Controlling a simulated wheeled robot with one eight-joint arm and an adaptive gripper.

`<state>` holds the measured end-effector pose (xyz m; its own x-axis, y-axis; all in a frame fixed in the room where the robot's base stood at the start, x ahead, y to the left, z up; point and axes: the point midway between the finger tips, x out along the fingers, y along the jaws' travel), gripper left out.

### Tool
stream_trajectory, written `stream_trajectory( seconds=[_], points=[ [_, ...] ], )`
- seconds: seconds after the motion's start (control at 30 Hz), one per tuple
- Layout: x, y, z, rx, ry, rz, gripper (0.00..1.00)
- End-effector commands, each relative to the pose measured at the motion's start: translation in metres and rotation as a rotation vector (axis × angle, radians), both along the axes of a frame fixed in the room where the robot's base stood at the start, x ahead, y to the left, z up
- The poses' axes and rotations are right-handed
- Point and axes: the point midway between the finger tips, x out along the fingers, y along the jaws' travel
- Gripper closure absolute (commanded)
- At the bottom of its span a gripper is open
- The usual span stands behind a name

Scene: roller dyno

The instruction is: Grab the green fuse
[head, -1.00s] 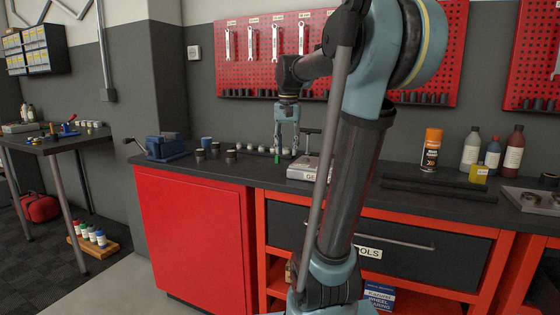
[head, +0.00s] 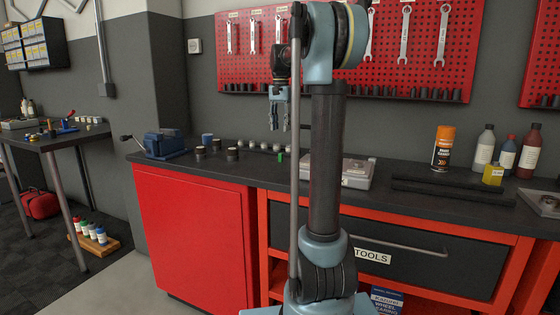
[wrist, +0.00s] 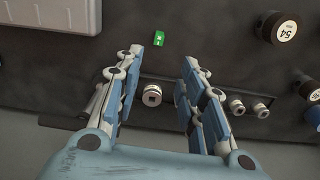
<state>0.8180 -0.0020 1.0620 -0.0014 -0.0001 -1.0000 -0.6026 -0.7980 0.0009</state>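The green fuse (head: 281,156) is a small upright-looking green piece on the dark counter, just left of my arm in the head view. It also shows in the wrist view (wrist: 159,38) as a small green block with a pale mark, lying beyond my fingertips. My gripper (head: 278,127) hangs fingers-down in the air above the counter. In the wrist view my gripper's fingers (wrist: 165,62) are spread apart with nothing held between them. A socket is visible in the gap, lower down on the counter surface.
Chrome sockets (head: 264,146) stand in a row behind the fuse. Dark cylinders (head: 232,154) and a blue vise (head: 165,145) are to the left. A spray can (head: 443,148) and bottles stand further right.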

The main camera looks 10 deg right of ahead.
Motion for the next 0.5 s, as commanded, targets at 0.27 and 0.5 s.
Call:
stream_trajectory(
  seconds=[0.27, 0.5],
  points=[
    [0.000, -0.002, -0.049, 0.000, 0.000, -0.002, 0.63],
    [-0.001, -0.002, -0.074, 0.000, 0.000, -0.002, 0.63]
  ],
)
